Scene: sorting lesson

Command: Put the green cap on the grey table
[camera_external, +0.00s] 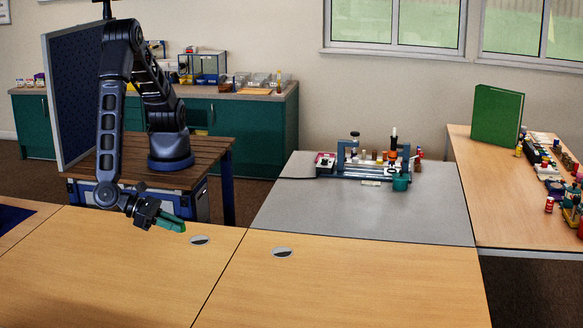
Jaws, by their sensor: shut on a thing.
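My gripper (168,220) hangs low over the left wooden table, near its back edge. It is shut on a green thing, which I take to be the green cap (175,222). The cap is small here, and its outline is hard to tell apart from the fingers. The grey table (345,212) is to the right of my gripper, across a gap. Its front and left parts are bare.
At the back of the grey table stand a blue-framed rack (372,165) with small bottles and a teal pot (400,182). Two grey discs (200,240) lie on the wooden tables. A right table (500,205) holds a green binder (497,115) and many small items.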

